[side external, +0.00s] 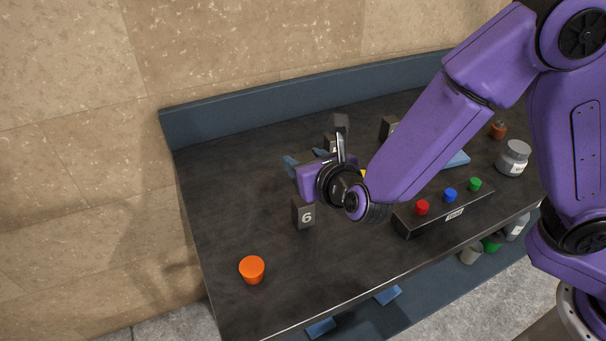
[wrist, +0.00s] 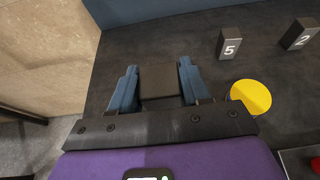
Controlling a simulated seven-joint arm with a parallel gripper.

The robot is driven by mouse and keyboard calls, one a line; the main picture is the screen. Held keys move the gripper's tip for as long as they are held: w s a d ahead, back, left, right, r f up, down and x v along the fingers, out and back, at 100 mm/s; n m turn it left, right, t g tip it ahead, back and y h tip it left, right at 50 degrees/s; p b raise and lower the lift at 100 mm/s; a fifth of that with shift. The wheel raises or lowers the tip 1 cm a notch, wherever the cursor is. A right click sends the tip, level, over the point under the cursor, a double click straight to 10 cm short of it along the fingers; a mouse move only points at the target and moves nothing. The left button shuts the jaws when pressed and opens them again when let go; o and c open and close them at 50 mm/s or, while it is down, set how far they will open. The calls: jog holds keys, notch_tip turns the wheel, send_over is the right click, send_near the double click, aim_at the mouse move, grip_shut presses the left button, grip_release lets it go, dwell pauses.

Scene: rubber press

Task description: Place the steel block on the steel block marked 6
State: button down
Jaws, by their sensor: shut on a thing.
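The plain dark steel block (wrist: 160,82) sits between the two blue fingers of my gripper (wrist: 158,88) in the wrist view, and the fingers are shut on it. In the side view my gripper (side external: 304,158) is over the bench, behind the steel block marked 6 in the picture; the held block cannot be made out there. The steel block marked 6 (side external: 303,214) stands upright on the bench with its white number showing. It is not seen in the wrist view. The height of the held block above the bench is hard to tell.
Blocks marked 5 (wrist: 230,45) and 2 (wrist: 300,34) stand beyond the yellow disc (wrist: 250,97). An orange cup (side external: 252,269) is at front left. A button box (side external: 445,212) and a grey jar (side external: 513,158) are right.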

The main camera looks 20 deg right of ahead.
jog(key=shift+w+a+f, duration=0.2)
jog(key=shift+w+f, duration=0.1)
jog(key=shift+f, duration=1.5)
jog(key=shift+f, duration=0.1)
jog(key=c, duration=0.5)
grip_release()
jog(key=shift+f, duration=0.15)
jog(key=v, duration=1.2)
jog(key=shift+s+r, duration=0.1)
jog(key=shift+r, duration=0.1)
